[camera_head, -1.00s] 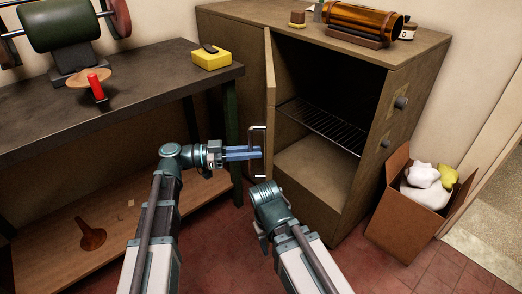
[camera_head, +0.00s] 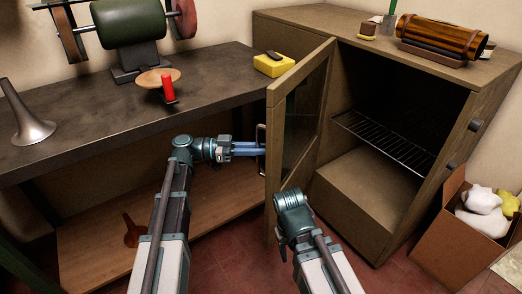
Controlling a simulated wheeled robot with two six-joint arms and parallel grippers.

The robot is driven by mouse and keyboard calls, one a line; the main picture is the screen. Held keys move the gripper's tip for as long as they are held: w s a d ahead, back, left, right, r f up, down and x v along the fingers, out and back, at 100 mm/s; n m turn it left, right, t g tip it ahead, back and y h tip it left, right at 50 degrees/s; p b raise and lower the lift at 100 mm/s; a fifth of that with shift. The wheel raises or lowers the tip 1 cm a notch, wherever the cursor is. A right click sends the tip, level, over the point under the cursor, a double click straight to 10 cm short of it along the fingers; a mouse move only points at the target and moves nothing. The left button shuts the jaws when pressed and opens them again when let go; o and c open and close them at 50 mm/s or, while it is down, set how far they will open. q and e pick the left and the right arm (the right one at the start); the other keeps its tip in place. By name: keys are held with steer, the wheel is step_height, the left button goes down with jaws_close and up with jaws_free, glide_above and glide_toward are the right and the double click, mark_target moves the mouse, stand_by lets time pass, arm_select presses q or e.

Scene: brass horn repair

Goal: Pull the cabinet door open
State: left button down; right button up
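The cabinet (camera_head: 385,45) stands at the right with its dark interior in view. Its framed glass door (camera_head: 304,112) is swung well open at the left of the opening, and I see its inner face. The metal door handle (camera_head: 261,135) is on the door's far, left side, partly hidden by the door edge. My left gripper (camera_head: 262,149) is at the handle, its blue fingers close together around the bar. My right gripper (camera_head: 284,246) is low in front of the door; its fingers are mostly hidden behind its wrist.
A dark workbench (camera_head: 120,115) stands at the left, holding a yellow block (camera_head: 272,66) and a small horn bell (camera_head: 27,120). A wire shelf (camera_head: 385,140) crosses the cabinet. A cardboard box (camera_head: 450,245) stands to its right. Red tiled floor shows below the door.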

arm_select(q)
steer(key=shift+s, duration=0.1)
steer(key=c, duration=0.8)
jaws_free()
steer(key=shift+c, duration=0.2)
steer(key=a, duration=1.3)
steer(key=shift+s+a, duration=0.3)
steer(key=shift+a, duration=0.1)
